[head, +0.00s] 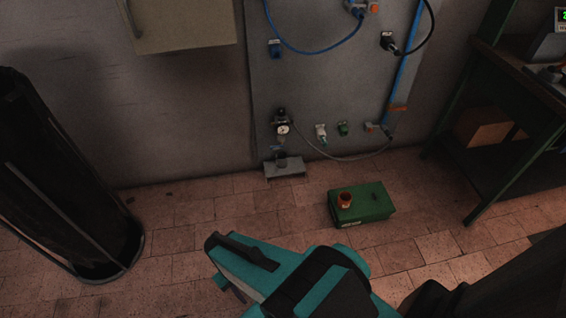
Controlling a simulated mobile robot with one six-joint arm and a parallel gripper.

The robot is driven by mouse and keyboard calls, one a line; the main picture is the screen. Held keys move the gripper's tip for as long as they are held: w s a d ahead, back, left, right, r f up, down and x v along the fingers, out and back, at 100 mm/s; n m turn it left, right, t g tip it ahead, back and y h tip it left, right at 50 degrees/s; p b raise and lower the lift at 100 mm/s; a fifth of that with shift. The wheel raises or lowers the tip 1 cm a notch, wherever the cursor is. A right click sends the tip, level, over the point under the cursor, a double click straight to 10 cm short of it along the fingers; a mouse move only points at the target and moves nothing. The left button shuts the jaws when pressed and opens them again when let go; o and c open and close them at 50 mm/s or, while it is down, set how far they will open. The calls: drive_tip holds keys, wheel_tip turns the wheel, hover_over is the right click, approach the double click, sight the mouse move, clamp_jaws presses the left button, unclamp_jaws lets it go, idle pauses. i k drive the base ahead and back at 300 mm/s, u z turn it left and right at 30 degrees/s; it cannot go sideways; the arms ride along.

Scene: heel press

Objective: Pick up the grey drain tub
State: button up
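A small dark grey tub (282,157), which looks like the drain tub, stands on a low grey ledge (285,170) at the foot of the wall panel. It is below a regulator with a round gauge (283,128), and what is in it is too small to tell. My gripper (240,254), with a dark end on a teal arm, is at the bottom middle, nearer to me and apart from the tub. The arm hides much of the gripper, so its opening does not show. Nothing is seen in it.
A black bin (60,190) in a metal frame stands at left. A green-framed bench (515,85) is at right. A grey hose (345,158) hangs beside the regulator. Floor before the ledge is clear.

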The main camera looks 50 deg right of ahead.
sight(281, 157)
drive_tip(key=i, duration=0.95)
drive_tip(key=u, duration=0.05)
